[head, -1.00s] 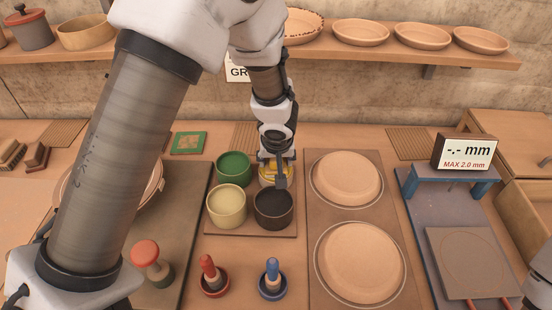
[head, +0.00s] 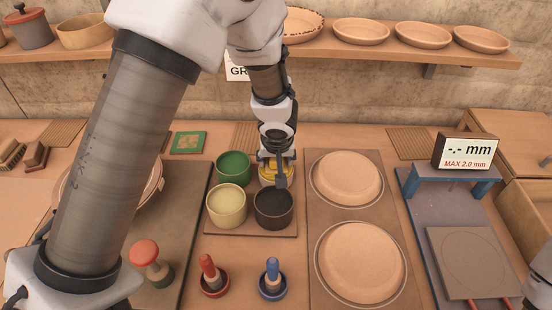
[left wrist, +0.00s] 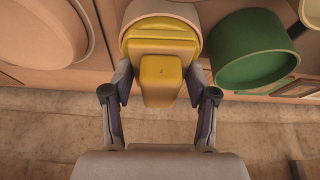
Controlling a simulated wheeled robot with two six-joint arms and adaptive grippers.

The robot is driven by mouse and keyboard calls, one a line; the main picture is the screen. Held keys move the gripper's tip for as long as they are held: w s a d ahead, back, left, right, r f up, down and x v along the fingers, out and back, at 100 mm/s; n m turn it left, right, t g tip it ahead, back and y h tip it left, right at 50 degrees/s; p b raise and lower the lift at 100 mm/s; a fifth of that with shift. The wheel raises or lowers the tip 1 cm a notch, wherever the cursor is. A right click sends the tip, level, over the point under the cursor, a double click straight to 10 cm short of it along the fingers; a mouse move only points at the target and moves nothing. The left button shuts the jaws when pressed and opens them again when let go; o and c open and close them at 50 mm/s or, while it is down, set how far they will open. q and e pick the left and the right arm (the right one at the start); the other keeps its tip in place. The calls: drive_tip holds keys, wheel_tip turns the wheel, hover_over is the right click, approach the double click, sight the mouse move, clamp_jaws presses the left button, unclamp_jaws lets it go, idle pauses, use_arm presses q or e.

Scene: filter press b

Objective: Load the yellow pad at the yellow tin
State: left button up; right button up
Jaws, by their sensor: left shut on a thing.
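My left gripper (head: 278,176) is shut on the yellow pad (left wrist: 162,80), with a finger on each side of its block-like grip. The pad is at the mouth of the yellow tin, whose pale rim (left wrist: 160,8) shows in the left wrist view. In the head view the pad (head: 270,169) shows as a yellow band over the pale tin, partly hidden by my fingers. I cannot tell whether the pad touches the paint inside. My right gripper is not in view.
The green tin (head: 233,168), cream tin (head: 227,205) and black tin (head: 273,207) stand close around. Red (head: 209,275) and blue (head: 272,278) handled tools stand in front. Two pale plates (head: 348,178) lie to the right, beside a blue-framed gauge (head: 450,180).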

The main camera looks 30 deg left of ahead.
use_arm(q)
drive_tip(key=shift+s+f, duration=0.1)
idle(0.4)
wheel_tip(320, 180, up, 7)
drive_tip(key=p, duration=0.5)
drive_tip(key=shift+p, duration=0.4)
